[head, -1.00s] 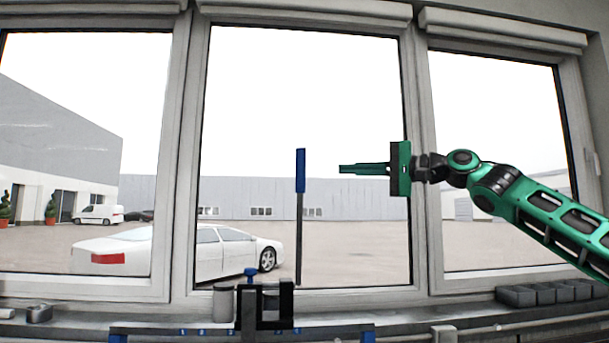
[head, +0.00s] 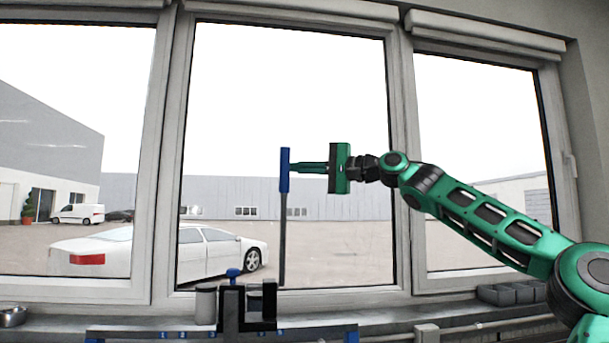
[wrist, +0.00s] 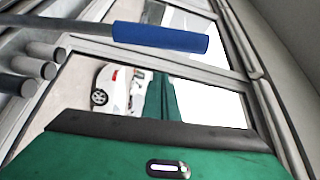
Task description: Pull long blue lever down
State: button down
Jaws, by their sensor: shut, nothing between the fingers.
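The long lever stands upright in the head view, with a blue handle (head: 285,170) on top of a thin dark rod (head: 283,235). In the wrist view the blue handle (wrist: 160,37) lies across the upper part of the picture. My gripper (head: 297,167) is shut and empty, its green fingers pointing left at the handle's right side. In the head view the fingertips seem to meet the handle's edge. In the wrist view the fingers (wrist: 160,100) show a small gap to the handle, so contact is unclear.
A black fixture (head: 232,308) with a small blue knob stands left of the lever's base. A grey cylinder (head: 206,304) is beside it. Grey bins (head: 510,293) sit on the right of the sill. Window frames stand behind; the space around the handle is clear.

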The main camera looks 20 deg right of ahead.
jog(key=shift+s+a+f, duration=0.1)
jog(key=shift+s+a, duration=0.1)
jog(key=shift+s, duration=0.45)
jog(key=shift+s+a+f, duration=0.1)
jog(key=shift+s+a, duration=0.15)
jog(key=shift+s, duration=0.35)
jog(key=shift+s+a+f, duration=0.1)
jog(key=shift+s+a, duration=0.1)
jog(key=shift+s, duration=0.45)
